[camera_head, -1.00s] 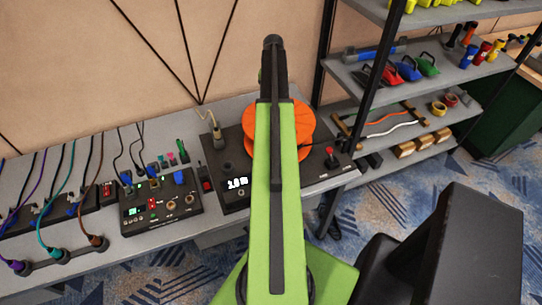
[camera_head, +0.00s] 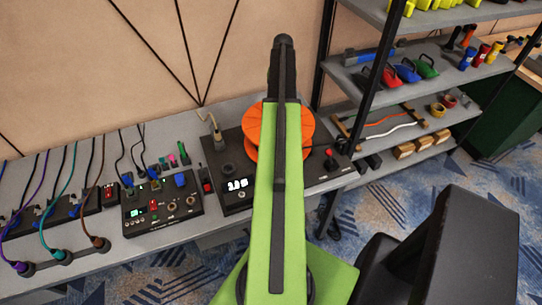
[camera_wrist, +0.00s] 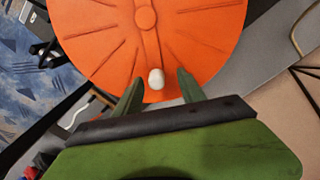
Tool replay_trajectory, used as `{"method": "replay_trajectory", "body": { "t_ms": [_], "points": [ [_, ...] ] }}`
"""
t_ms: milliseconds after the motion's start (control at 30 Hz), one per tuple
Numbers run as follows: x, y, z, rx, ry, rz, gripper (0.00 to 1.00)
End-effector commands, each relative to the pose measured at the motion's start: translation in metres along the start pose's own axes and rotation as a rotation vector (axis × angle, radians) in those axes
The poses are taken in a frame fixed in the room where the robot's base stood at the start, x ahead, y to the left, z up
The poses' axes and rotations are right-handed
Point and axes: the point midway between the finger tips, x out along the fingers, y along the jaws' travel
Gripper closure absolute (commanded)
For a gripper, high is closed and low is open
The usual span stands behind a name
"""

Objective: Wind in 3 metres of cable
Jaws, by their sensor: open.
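An orange cable reel (camera_head: 254,130) stands on a black unit (camera_head: 220,160) on the grey bench, partly hidden by my green arm. In the wrist view the orange reel (camera_wrist: 190,45) fills the upper middle, with a raised spoke, a round hub and a small white knob (camera_wrist: 156,79) near its rim. My gripper (camera_wrist: 158,90) is open, its two green fingers on either side of the white knob as seen from the wrist; I cannot tell whether they touch it. The black unit has a lit white display (camera_head: 236,184), its digits hard to read, and a red-topped lever (camera_head: 329,153).
A black control box (camera_head: 162,207) with knobs and a small display stands left of the reel unit. Several coloured cables run to sockets at the far left. A shelf rack (camera_head: 400,70) with tools stands to the right. A black block (camera_head: 450,250) fills the lower right.

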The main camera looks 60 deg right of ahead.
Motion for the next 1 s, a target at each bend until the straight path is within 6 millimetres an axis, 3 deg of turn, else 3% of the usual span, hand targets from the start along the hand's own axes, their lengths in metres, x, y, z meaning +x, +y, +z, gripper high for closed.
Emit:
{"method": "replay_trajectory", "body": {
  "t_ms": [33, 400, 900, 1000],
  "points": [
    [-0.014, 0.0, 0.0, 0.0, 0.0, 0.0, 0.53],
    [-0.055, 0.0, 0.0, 0.0, 0.0, 0.0, 0.53],
    [-0.055, 0.0, 0.0, 0.0, 0.0, 0.0, 0.53],
    [-0.054, -0.017, 0.002, -0.022, 0.0, 0.0, 0.53]
  ]
}}
